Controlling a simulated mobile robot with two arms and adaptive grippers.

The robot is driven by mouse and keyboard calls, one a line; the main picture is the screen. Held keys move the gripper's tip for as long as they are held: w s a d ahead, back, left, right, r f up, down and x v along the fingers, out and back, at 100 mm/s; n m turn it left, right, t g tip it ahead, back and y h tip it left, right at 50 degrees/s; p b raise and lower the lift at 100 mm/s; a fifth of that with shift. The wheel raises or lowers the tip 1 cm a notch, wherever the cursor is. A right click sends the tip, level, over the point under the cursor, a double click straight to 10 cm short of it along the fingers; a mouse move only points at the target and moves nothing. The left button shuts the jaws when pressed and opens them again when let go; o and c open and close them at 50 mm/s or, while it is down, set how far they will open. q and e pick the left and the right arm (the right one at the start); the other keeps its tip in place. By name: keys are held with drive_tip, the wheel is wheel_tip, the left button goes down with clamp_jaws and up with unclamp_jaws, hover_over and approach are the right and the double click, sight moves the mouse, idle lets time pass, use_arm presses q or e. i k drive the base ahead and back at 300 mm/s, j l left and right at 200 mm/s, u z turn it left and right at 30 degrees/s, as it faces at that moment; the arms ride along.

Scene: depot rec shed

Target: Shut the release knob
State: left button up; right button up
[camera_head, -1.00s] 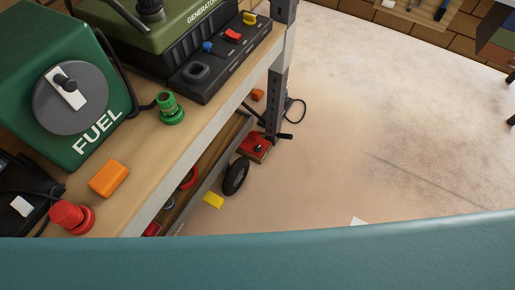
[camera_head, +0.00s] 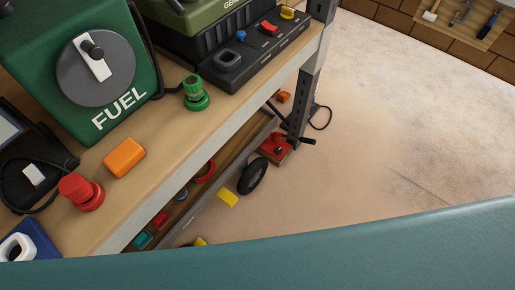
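No knob in view carries a readable "release" label, so I cannot tell which one is the release knob. A red device with a small black knob and a black handle (camera_head: 274,149) sits low by the bench leg; its knob's setting is too small to read. On the bench top are a red knob (camera_head: 80,191) at the front left and a green ribbed knob (camera_head: 195,93) beside the fuel tank. The green fuel tank (camera_head: 143,72) has a grey dial (camera_head: 96,70) with a white and black lever. Neither gripper is in view.
The wooden bench (camera_head: 163,165) fills the left, with a green generator (camera_head: 198,16) behind. An orange block (camera_head: 124,157) lies on it. A black wheel (camera_head: 252,176) and yellow block (camera_head: 228,198) are below. The floor (camera_head: 390,130) at right is clear.

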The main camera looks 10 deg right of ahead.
sight(278, 150)
drive_tip(key=i+l+u, duration=0.1)
drive_tip(key=l+u, duration=1.05)
drive_tip(key=i+j, duration=0.05)
drive_tip(key=j, duration=0.05)
